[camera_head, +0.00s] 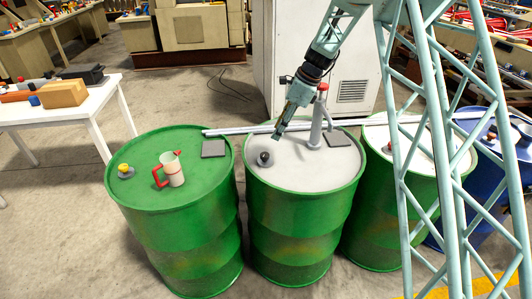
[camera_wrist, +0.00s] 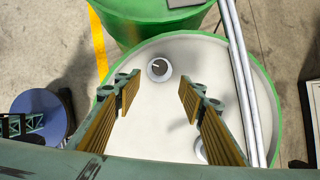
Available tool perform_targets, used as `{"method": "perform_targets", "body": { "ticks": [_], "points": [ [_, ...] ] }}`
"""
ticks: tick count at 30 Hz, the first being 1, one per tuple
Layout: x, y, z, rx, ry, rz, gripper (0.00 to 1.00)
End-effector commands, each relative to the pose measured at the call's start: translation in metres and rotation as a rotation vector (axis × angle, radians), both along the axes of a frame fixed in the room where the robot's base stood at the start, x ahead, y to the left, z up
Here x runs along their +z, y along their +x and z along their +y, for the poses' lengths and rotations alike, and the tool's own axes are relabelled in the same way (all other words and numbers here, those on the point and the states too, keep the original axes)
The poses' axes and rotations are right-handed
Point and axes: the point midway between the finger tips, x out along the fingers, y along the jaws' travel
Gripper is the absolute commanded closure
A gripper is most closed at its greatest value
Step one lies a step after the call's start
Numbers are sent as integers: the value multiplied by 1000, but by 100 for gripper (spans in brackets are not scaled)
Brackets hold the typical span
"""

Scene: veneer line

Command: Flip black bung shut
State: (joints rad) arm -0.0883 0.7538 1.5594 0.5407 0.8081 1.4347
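The black bung (camera_head: 264,158) sits on the pale lid of the middle green drum (camera_head: 303,168), near the lid's left side. In the wrist view the bung (camera_wrist: 159,68) is a small dark round cap with a lighter ring. I cannot tell whether it stands open or closed. My gripper (camera_head: 279,130) hangs over the lid, above and a little to the right of the bung in the head view. In the wrist view my gripper (camera_wrist: 158,98) has its two ribbed fingers wide apart with nothing between them. The bung appears just beyond the fingertips, apart from them.
A grey pump post with a red top (camera_head: 322,88) stands on the same lid. A long pale rail (camera_head: 262,129) crosses behind. The left green drum (camera_head: 160,200) carries a jug (camera_head: 173,170) and a yellow bung (camera_head: 124,169). A dark flat pad (camera_head: 337,139) lies at right.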

Motion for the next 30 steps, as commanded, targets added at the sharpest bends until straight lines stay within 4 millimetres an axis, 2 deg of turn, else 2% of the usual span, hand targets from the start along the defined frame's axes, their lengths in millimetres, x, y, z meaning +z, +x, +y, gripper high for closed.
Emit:
{"method": "perform_targets", "body": {
  "ticks": [8, 14, 30],
  "points": [
    [-2, 0, 1, 0, 0, 1, 63],
    [-12, 0, 5, 0, 0, 1, 63],
    [-73, 4, 29, 2, -1, 2, 63]
  ]
}}
